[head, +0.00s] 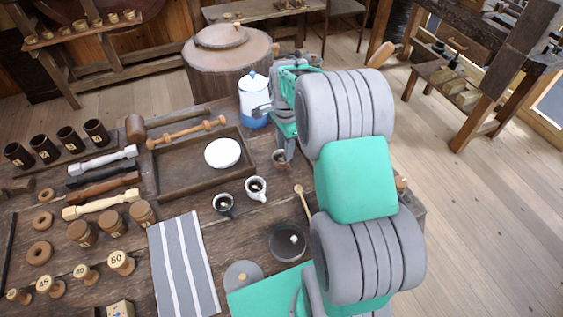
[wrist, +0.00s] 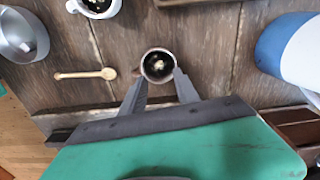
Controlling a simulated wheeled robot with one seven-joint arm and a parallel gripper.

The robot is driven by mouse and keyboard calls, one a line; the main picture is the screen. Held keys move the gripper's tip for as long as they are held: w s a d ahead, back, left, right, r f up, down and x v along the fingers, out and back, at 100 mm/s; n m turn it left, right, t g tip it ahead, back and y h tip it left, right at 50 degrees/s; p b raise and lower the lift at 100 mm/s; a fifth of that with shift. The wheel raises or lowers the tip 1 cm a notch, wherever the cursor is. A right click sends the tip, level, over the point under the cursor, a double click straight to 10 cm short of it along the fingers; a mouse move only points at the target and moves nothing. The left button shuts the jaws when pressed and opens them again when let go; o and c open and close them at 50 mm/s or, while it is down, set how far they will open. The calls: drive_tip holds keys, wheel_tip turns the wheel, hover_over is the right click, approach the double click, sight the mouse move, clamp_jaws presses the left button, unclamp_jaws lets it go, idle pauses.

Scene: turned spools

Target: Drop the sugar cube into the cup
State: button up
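My gripper (wrist: 160,76) is open, its two fingers apart over the near side of a small brown cup (wrist: 157,66). The cup stands upright and holds dark liquid with a pale patch; I cannot tell whether that is a sugar cube or foam. In the head view the brown cup (head: 279,157) is just beneath my gripper (head: 285,152). A white cup (head: 256,188) and a dark cup (head: 223,205) also hold dark liquid with pale spots. A small white piece, perhaps a sugar cube (head: 293,239), lies in a grey bowl (head: 279,253).
A wooden spoon (wrist: 85,74) lies left of the brown cup in the wrist view. A blue and white enamel pot (head: 253,102) stands behind the cups. A wooden tray (head: 177,183) with a white round item (head: 222,153) and a striped cloth (head: 183,265) lie to the left.

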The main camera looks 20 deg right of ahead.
wheel_tip(320, 180, up, 7)
idle(0.4)
drive_tip(key=s+a+f+n+g, duration=0.1)
drive_tip(key=s+f+n, duration=0.2)
drive_tip(key=s+n, duration=0.3)
drive_tip(key=s+a+f+n, duration=0.2)
drive_tip(key=s+f+n, duration=0.1)
drive_tip(key=s+n, duration=0.3)
drive_tip(key=s+a+r+n+t, duration=0.1)
drive_tip(key=s+a+r+n, duration=0.3)
drive_tip(key=s, duration=0.3)
drive_tip(key=a+r+n+t, duration=0.1)
drive_tip(key=a+r+t, duration=0.2)
drive_tip(key=r, duration=0.4)
drive_tip(key=shift+w+a, duration=0.3)
drive_tip(key=shift+w, duration=0.1)
